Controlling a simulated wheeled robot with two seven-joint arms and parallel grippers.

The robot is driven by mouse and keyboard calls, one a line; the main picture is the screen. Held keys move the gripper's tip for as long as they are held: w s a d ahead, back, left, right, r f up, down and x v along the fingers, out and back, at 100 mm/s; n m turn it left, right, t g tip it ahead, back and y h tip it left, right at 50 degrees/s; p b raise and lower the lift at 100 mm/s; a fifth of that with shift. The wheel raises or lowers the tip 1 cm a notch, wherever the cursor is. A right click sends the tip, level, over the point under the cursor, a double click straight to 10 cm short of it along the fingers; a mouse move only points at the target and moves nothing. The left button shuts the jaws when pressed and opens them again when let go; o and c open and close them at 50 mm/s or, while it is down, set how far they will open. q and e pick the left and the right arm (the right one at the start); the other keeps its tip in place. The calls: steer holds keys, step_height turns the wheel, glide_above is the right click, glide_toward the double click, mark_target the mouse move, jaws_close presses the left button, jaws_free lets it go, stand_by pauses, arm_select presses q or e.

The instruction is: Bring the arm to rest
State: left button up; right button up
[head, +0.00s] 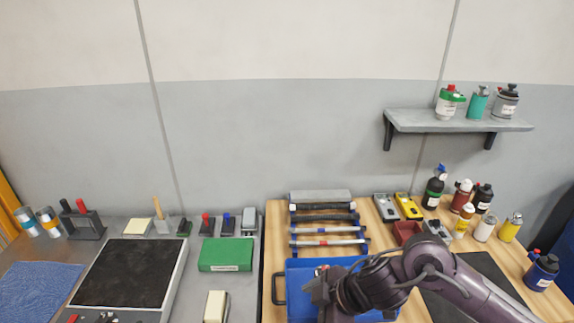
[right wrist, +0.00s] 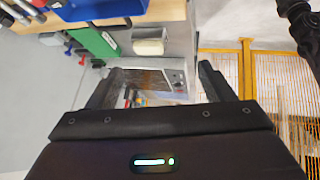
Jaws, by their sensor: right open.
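My right arm (head: 440,280) comes in from the lower right of the head view and bends down. Its gripper (head: 318,290) is over the blue tray (head: 300,306) and partly hidden by the wrist. In the right wrist view the two fingers of the right gripper (right wrist: 158,78) stand wide apart with nothing between them. My left gripper is not seen in the head view. A dark jointed part at the upper right of the right wrist view cannot be identified for sure.
A grey bench at left carries a green box (head: 226,254) and a black-topped plate (head: 130,272). A wall shelf (head: 455,122) is at upper right. A yellow mesh fence (right wrist: 245,75) shows in the wrist view.

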steer(key=a+r+m+t+y, duration=0.1)
steer(key=a+r+m+t, duration=0.25)
steer(key=a, duration=0.25)
steer(key=s+d+f+m+g+h, duration=0.2)
steer(key=s+d+f+m+h, duration=0.35)
steer(key=d, duration=0.45)
steer(key=s+d+f+m+g+h, duration=0.15)
steer(key=s+d+f+m, duration=0.25)
steer(key=s+d+m, duration=0.5)
step_height(320, 180, down, 29)
steer(key=d+n+g+b, duration=0.1)
steer(key=d+n+b, duration=0.1)
steer(key=n, duration=0.1)
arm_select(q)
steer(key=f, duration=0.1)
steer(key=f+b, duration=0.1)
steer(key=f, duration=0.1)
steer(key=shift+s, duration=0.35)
arm_select(e)
steer(key=s+d+f+g, duration=0.1)
steer(key=s+d+f, duration=0.2)
steer(key=s+f, duration=1.7)
steer(key=shift+f+h, duration=0.4)
